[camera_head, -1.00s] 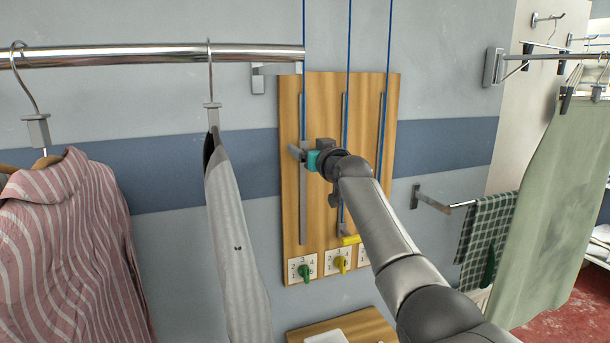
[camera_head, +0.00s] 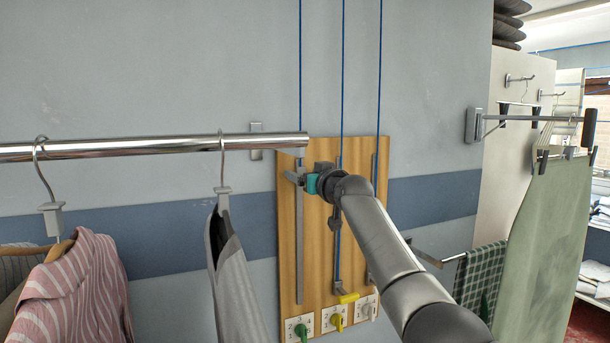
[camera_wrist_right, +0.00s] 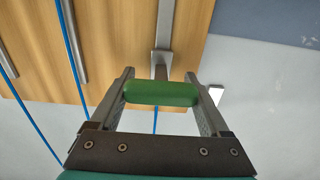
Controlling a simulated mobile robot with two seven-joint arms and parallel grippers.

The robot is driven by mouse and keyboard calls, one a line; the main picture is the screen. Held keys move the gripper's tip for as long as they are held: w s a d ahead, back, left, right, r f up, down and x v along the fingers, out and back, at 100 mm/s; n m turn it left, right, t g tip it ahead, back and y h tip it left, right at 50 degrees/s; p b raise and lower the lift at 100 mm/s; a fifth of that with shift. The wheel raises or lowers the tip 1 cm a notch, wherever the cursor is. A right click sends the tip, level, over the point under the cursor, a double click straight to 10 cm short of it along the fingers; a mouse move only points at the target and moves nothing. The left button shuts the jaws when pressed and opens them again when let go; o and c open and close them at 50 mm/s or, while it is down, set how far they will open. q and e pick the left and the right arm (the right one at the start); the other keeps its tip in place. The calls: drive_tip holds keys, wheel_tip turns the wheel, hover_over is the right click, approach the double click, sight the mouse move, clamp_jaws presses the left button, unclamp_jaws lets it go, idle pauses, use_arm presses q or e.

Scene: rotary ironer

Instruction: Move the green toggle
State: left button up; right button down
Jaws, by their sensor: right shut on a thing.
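The green toggle (camera_wrist_right: 160,93) is a rounded green bar on a grey metal bracket, in the right wrist view. My right gripper (camera_wrist_right: 160,80) is shut on it, one finger at each end of the bar. In the head view my right gripper (camera_head: 298,180) is near the top of the left slot of a wooden board (camera_head: 317,235). There the gripper hides the green bar. My left gripper is not in view.
A yellow toggle (camera_head: 348,298) sits low on the middle slot. Green (camera_head: 302,330) and yellow (camera_head: 337,321) dials are below. A chrome rail (camera_head: 150,147) with hanging clothes is at left.

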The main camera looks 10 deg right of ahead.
drive_tip(key=shift+c, duration=1)
unclamp_jaws()
drive_tip(key=shift+r, duration=0.5)
drive_tip(key=shift+o, duration=1)
drive_tip(key=shift+f, duration=0.25)
drive_tip(key=shift+s, duration=0.15)
drive_tip(key=s+d+b, duration=0.3)
drive_tip(key=s+b, duration=0.2)
drive_tip(key=s, duration=0.9)
drive_tip(key=shift+s, duration=0.35)
